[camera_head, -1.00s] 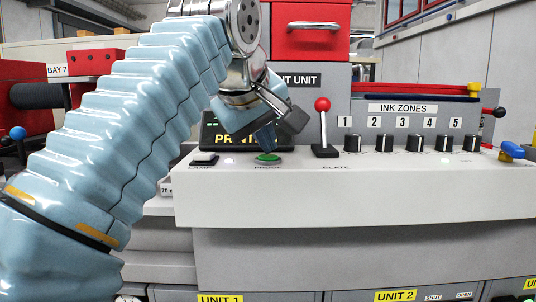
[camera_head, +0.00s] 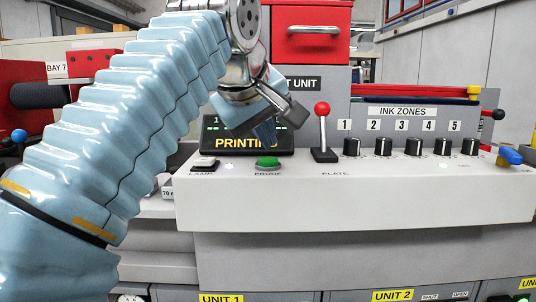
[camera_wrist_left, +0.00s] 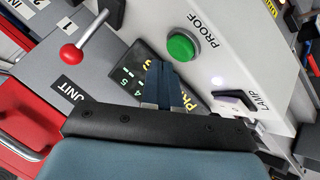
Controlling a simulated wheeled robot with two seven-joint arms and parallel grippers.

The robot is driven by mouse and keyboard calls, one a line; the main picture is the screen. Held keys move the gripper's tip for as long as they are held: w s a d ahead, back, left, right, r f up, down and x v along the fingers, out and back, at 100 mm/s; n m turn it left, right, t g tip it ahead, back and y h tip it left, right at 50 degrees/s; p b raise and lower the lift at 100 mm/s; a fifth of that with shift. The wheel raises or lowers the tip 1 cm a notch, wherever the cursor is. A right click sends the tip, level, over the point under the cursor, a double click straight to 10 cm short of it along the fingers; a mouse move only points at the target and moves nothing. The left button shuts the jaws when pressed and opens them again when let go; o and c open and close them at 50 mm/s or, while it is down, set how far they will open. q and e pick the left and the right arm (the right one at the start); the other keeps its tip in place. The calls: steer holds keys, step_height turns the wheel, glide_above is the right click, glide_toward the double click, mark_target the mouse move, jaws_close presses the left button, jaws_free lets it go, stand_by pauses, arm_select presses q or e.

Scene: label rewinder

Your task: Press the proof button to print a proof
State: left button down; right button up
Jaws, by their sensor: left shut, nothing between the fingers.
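The green proof button (camera_head: 267,162) sits on the sloped white console top, above the label PROOF. It also shows in the left wrist view (camera_wrist_left: 182,47), round and raised. My left gripper (camera_head: 268,138) is shut and empty, above and apart from the button, in front of the display. Its closed fingertips show in the left wrist view (camera_wrist_left: 160,66), just beside the button. The display (camera_head: 240,142) reads PRINTING in yellow, with a green line above it partly hidden by the gripper. My right gripper is not in view.
The lamp switch (camera_head: 204,164) is left of the button. The red-knobbed plate lever (camera_head: 322,130) stands to its right. Several black ink zone knobs (camera_head: 383,147) line the console further right. A red drawer unit (camera_head: 312,42) rises behind.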

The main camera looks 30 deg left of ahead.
mark_target(264, 159)
arm_select(q)
step_height(264, 159, up, 3)
steer(key=shift+a+r+p, duration=0.15)
steer(key=shift+p, duration=0.3)
steer(key=shift+r, duration=0.8)
